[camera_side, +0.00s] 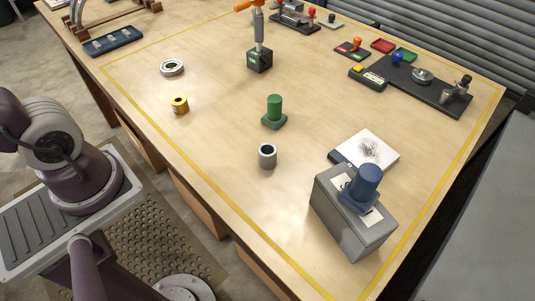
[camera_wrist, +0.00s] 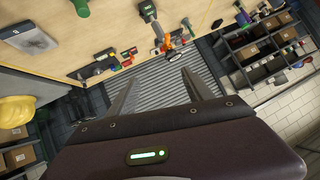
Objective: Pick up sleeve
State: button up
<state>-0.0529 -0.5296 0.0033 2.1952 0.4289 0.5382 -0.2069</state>
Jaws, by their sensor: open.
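A short grey hollow cylinder (camera_side: 267,156), which looks like the sleeve, stands upright on the wooden table in the side view. A brass flanged bushing (camera_side: 179,105) stands to its upper left, and a steel ring (camera_side: 172,68) lies farther back. A green casing part (camera_side: 274,112) with an upright cylinder stands just behind the grey sleeve. A blue casing part (camera_side: 362,187) sits on a grey box to the right. My gripper (camera_wrist: 158,78) shows in the wrist view with its two fingers apart and nothing between them. It is outside the side view. I cannot make out the sleeve in the wrist view.
The grey box (camera_side: 345,222) stands near the table's right front, beside a white-topped pad (camera_side: 368,150). A dark fixture board (camera_side: 430,92) lies at the back right. The table around the sleeve is clear.

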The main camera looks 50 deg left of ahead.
jog(key=w+r+m+t+h, duration=0.1)
jog(key=w+r+m+t, duration=0.25)
jog(key=w+r, duration=0.4)
jog(key=w+d+m+t+h, duration=0.2)
jog(key=w+d+m+h, duration=0.15)
jog(key=w, duration=0.25)
jog(key=m+g+h, duration=1.1)
jog(key=g+h, duration=0.2)
jog(key=g, duration=0.4)
send_over(273, 156)
jog(key=a, duration=0.6)
notch_tip(273, 156, down, 15)
jog(key=shift+t, duration=0.35)
jog(key=f, duration=2.2)
jog(key=shift+d+f, duration=0.1)
jog(key=shift+d, duration=0.15)
jog(key=shift+y, duration=0.25)
jog(key=x, duration=0.3)
jog(key=f+x, duration=0.1)
jog(key=x, duration=0.3)
jog(key=shift+w+f, duration=0.15)
grip_shut()
